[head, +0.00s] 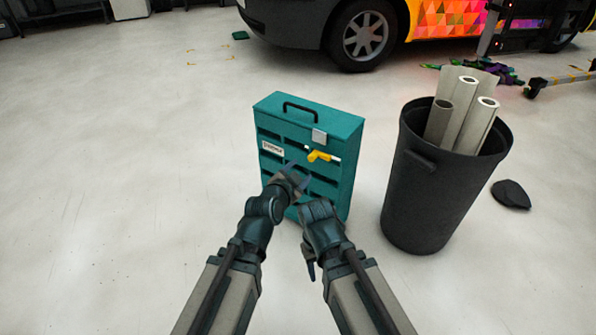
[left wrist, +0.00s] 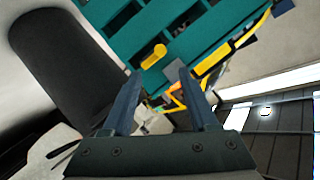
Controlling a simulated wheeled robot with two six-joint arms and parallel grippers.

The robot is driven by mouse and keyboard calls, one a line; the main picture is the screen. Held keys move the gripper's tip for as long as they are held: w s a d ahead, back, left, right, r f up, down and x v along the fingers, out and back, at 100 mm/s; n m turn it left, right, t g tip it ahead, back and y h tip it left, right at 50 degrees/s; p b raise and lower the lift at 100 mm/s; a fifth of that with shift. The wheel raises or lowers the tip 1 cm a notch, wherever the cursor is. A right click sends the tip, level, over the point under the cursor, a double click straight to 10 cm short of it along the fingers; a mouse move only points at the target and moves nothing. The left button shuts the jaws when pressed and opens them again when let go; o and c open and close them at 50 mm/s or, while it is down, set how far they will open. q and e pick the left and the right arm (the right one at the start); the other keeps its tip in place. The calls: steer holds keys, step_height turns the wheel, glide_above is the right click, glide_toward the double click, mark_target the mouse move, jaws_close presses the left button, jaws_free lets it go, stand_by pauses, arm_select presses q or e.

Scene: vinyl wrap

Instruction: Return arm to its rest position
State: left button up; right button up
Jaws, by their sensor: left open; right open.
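My left gripper (head: 299,172) is in front of the teal slotted case (head: 318,113), near the middle of its front. In the left wrist view its two fingers (left wrist: 159,74) are apart with nothing between them. A yellow-handled tool (head: 318,156) sits on the case front, above and right of this gripper; a yellow piece (left wrist: 153,56) also shows beyond the fingertips in the left wrist view. My right gripper (head: 309,264) hangs low beside its own forearm, pointing down, and holds nothing that I can see. The lower case front is partly hidden by my arms.
A black bin (head: 428,205) with several pale rolls (head: 469,112) stands right of the case. A car (head: 330,25) with a colourful wrap is at the back. The floor (head: 120,190) at left is clear.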

arm_select(q)
steer(key=shift+s+r, duration=0.1)
steer(key=shift+s, duration=0.2)
arm_select(e)
steer(key=shift+s+a+r, duration=0.1)
steer(key=shift+s+a, duration=0.05)
steer(key=shift+s, duration=0.15)
arm_select(q)
steer(key=s+a+f+n+g+y, duration=0.5)
steer(key=s+a+f+n+g, duration=0.65)
steer(key=s+a+f, duration=0.45)
steer(key=s+d+r+m+g+y+p, duration=0.1)
steer(key=s+d+r+m+p, duration=0.15)
steer(key=d+r+p, duration=0.45)
steer(key=s+d+r+m+g+p, duration=0.1)
steer(key=s+d+r+m+p, duration=0.15)
steer(key=r+p, duration=0.8)
step_height(320, 180, up, 36)
steer(key=n+p, duration=0.1)
steer(key=p, duration=3.3)
steer(key=shift+f, duration=0.2)
arm_select(e)
step_height(320, 180, up, 52)
arm_select(q)
steer(key=shift+s, duration=0.1)
arm_select(e)
steer(key=shift+s, duration=0.1)
